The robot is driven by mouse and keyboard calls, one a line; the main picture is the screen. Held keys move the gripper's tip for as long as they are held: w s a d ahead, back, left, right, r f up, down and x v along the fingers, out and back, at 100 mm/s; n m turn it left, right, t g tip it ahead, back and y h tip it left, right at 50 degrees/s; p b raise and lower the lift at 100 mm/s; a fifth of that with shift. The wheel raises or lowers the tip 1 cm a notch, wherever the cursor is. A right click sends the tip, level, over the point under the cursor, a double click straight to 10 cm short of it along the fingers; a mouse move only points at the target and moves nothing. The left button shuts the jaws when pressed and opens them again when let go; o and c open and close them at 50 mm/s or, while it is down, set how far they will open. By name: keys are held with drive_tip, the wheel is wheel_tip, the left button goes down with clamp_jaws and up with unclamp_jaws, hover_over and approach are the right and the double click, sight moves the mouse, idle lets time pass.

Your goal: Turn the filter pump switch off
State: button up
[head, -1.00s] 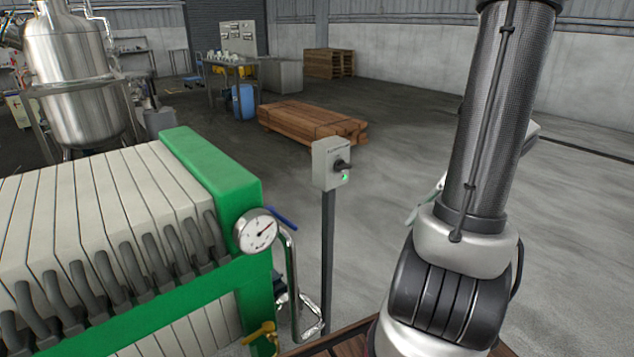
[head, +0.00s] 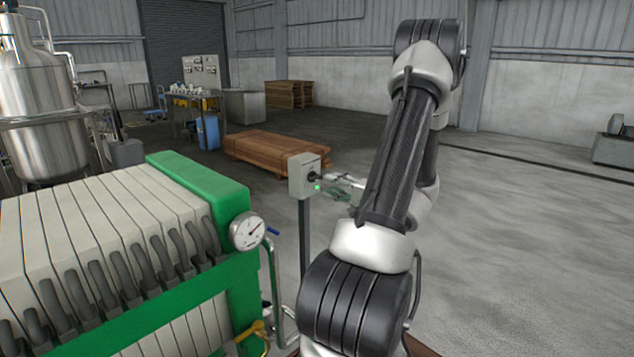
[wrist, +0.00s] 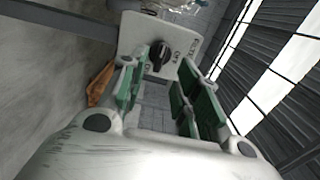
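The filter pump switch is a grey box (head: 304,174) on a dark post, right of the green filter press in the head view. A green light (head: 317,187) glows on its face. Its black rotary knob shows in the wrist view (wrist: 160,55), with lettering on the plate around it. My gripper (head: 336,186) is at the box's right side, close to the knob. In the wrist view its green-padded fingers (wrist: 155,95) are spread apart, with the knob beyond and between them. I cannot tell whether a finger touches the knob.
The filter press (head: 195,185) with its pressure gauge (head: 247,230) stands close on the left. A stack of wooden boards (head: 272,150) lies on the floor behind the switch. The floor right of my arm is open.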

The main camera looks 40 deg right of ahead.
sight(319, 179)
drive_tip(key=w, duration=0.6)
drive_tip(key=shift+a, duration=0.2)
clamp_jaws()
